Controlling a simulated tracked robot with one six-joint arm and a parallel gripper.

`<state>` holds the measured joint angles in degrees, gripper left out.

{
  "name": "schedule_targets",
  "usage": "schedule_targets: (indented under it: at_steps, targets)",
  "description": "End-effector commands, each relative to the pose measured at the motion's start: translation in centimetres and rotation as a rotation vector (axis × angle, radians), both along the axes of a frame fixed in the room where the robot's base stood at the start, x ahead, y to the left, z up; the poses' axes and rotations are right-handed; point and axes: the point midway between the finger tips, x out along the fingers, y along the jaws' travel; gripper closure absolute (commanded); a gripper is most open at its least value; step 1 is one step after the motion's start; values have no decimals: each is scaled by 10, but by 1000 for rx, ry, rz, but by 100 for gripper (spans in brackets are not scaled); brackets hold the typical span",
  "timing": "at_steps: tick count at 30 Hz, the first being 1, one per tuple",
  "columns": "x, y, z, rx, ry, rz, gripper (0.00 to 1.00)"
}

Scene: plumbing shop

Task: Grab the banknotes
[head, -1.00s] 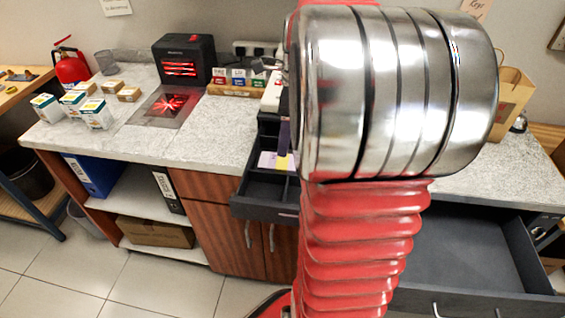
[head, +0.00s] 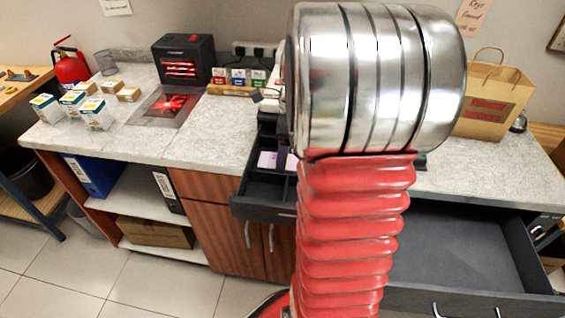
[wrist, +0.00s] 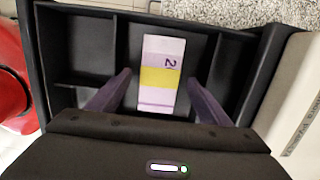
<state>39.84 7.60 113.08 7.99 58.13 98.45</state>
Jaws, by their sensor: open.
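The banknotes (wrist: 162,73) are a pale lilac stack with a yellow band and a printed "2". They lie flat in the middle compartment of the open black cash drawer (wrist: 215,12). In the head view the banknotes (head: 267,160) show partly beside my arm, in the drawer (head: 262,207). My gripper (wrist: 158,79) is open and empty. Its two dark purple fingers stand apart over the drawer, one on each side of the banknotes. I cannot tell how far the fingertips are above the drawer floor. In the head view my arm hides most of the gripper.
The drawer's dividers and walls stand close around the fingers; its other visible compartments look empty. A larger open drawer (head: 455,255) is at the right. On the counter are a paper bag (head: 492,100), a black heater (head: 184,60) and several small boxes (head: 94,113).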

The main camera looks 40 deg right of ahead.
Motion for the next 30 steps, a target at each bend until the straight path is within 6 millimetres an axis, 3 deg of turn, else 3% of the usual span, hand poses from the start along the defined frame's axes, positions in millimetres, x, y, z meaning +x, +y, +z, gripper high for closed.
schedule_targets:
  at_steps: [5,20,30]
  targets:
    - [1,1,-12,-1,-1,1,28]
    - [2,1,-12,-1,-1,1,28]
    - [2,1,-12,-1,-1,1,51]
